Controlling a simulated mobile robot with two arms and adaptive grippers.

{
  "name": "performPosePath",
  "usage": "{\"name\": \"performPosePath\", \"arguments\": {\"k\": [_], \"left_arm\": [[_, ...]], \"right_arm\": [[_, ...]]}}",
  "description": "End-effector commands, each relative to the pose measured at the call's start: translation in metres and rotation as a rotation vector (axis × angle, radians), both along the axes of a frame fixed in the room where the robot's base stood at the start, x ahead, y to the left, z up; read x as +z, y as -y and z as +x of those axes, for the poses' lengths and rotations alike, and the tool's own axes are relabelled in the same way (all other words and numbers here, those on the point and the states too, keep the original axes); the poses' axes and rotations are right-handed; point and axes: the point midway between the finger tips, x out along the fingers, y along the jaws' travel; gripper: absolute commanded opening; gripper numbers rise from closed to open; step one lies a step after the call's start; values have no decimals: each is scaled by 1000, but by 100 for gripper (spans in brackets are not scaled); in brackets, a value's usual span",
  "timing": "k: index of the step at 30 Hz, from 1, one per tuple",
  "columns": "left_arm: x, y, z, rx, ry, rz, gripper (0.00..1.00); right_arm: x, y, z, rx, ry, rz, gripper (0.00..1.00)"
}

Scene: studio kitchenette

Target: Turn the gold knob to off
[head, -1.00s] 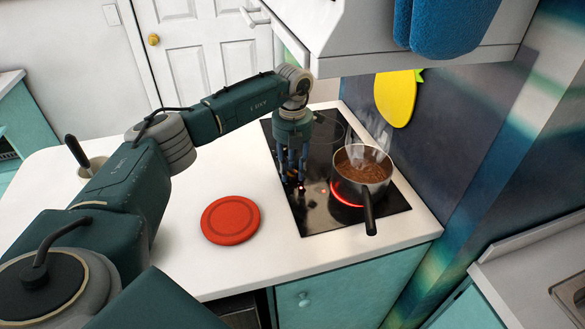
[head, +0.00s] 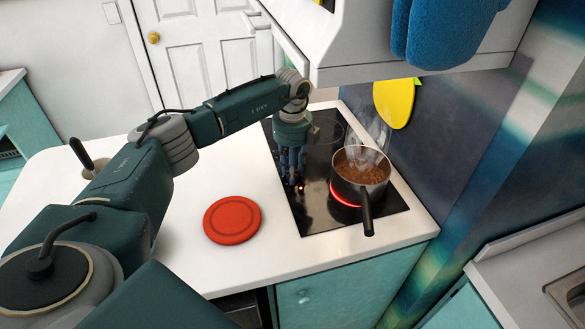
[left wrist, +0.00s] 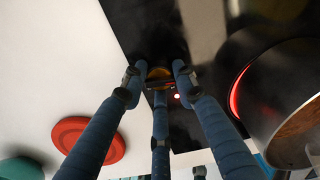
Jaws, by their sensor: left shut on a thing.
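The gold knob (left wrist: 158,74) shows in the left wrist view, on the black cooktop near its left edge. My left gripper (left wrist: 158,80) is shut on the knob, its blue fingers around it. In the head view my left gripper (head: 292,178) points down onto the cooktop (head: 315,215), and its fingers hide the knob. A small red light shows beside the fingers. The burner under the saucepan (head: 360,180) glows red, and the pan steams with brown contents. The knob's angle cannot be read clearly. My right gripper is not in view.
The saucepan's black handle (head: 367,215) points toward the counter's front edge. A red round mat (head: 232,220) lies on the white counter (head: 185,240). Blue mitts (head: 445,30) hang from the hood above. A dark utensil stands in a holder at far left.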

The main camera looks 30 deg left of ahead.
Motion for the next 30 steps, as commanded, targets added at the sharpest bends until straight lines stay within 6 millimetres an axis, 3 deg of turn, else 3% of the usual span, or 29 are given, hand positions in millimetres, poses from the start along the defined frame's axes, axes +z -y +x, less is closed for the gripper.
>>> {"name": "performPosePath", "arguments": {"k": [10,28,29,30], "left_arm": [[3,-1,3,161,8,1,2],[3,-1,3,197,9,0,2],[3,-1,3,197,9,0,34],[3,-1,3,196,9,0,42]], "right_arm": [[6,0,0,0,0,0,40],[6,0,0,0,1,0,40],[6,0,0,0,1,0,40],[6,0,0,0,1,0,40]]}}
